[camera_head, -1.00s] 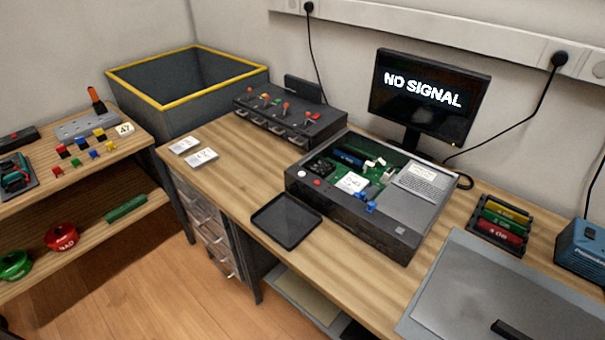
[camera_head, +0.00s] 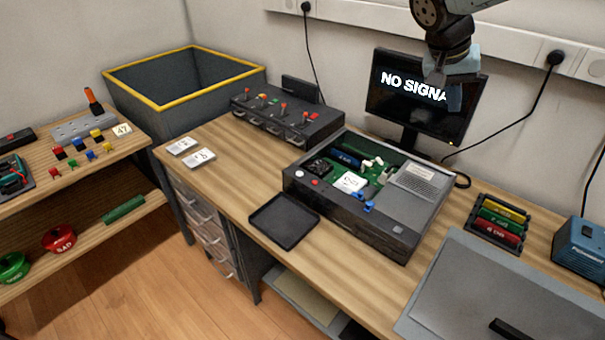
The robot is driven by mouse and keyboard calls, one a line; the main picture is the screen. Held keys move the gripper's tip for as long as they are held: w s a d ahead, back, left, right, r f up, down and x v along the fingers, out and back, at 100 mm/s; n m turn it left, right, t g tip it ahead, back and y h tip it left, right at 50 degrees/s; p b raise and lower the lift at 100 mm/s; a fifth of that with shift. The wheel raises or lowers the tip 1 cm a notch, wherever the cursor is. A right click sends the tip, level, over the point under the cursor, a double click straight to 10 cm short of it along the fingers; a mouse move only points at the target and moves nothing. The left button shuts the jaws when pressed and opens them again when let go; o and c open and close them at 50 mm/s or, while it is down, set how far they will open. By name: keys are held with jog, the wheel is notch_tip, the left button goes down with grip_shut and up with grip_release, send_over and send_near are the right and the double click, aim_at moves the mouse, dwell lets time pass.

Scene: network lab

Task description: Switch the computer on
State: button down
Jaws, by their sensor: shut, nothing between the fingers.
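The open computer case (camera_head: 385,228) lies flat on the wooden desk, its green board (camera_head: 375,170) and a white label card (camera_head: 349,182) showing inside. On its front panel are a white round button (camera_head: 299,171) and a red round button (camera_head: 315,182).
A black tray (camera_head: 284,236) lies in front of the case. A black box with red-tipped levers (camera_head: 295,130) stands behind left. A rack of coloured modules (camera_head: 497,220), a grey mat (camera_head: 480,285) and a blue device (camera_head: 580,246) are at right.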

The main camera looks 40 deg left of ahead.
jog(key=s+a+f+n+t, duration=0.1)
jog(key=s+a+f, duration=0.2)
jog(key=a, duration=0.6)
jog(key=s+a+f+t, duration=0.1)
jog(key=s+a+f, duration=0.25)
jog(key=a, duration=0.45)
jog(key=n+t, duration=0.1)
jog(key=t, duration=0.1)
send_over(296, 174)
notch_tip(296, 174, down, 7)
jog(key=shift+f, duration=0.15)
jog(key=shift+f, duration=4.35)
jog(key=shift+f, duration=0.15)
jog(key=shift+f, duration=0.2)
